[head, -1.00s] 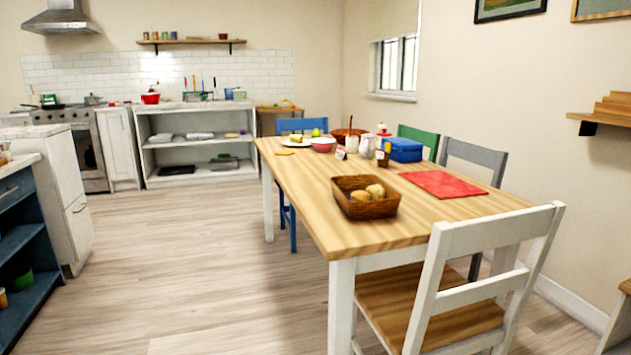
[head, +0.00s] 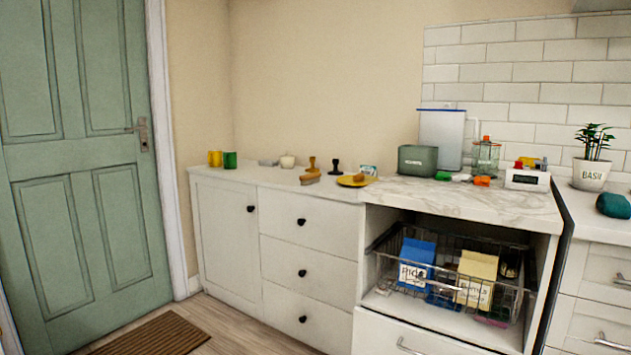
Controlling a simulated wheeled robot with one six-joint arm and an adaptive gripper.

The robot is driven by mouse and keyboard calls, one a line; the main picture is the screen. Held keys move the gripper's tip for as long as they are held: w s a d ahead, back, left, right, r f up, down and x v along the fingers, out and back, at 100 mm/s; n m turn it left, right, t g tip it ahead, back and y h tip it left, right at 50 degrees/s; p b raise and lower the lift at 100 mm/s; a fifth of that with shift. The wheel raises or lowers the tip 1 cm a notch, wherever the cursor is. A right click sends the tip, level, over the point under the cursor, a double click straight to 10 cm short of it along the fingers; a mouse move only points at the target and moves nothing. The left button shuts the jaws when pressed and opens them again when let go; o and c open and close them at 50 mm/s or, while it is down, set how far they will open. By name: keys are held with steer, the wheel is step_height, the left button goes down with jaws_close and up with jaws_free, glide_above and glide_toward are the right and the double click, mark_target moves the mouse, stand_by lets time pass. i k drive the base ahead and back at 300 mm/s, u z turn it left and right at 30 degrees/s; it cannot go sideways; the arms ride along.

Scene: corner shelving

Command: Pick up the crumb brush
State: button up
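A small tan-brown object that looks like a brush (head: 310,178) lies on the white cabinet top, left of a yellow plate (head: 352,182). A brown knob-shaped piece (head: 312,163) stands at or just behind it; I cannot tell whether they are one thing. Another small orange-brown item (head: 359,177) lies on the yellow plate. At this size I cannot be certain which of these is the crumb brush. My gripper is not in view.
The white cabinet (head: 228,228) stands beside a green door (head: 85,150). A black stamp-like item (head: 335,166), yellow cup (head: 214,158) and green cup (head: 230,160) share its top. A wire basket (head: 450,292) with cartons sits in the open bay. A brown mat (head: 155,335) lies on the floor.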

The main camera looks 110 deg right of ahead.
mark_target(309, 179)
steer(key=z, duration=3.5)
steer(key=i, duration=2.4)
steer(key=z, duration=0.2)
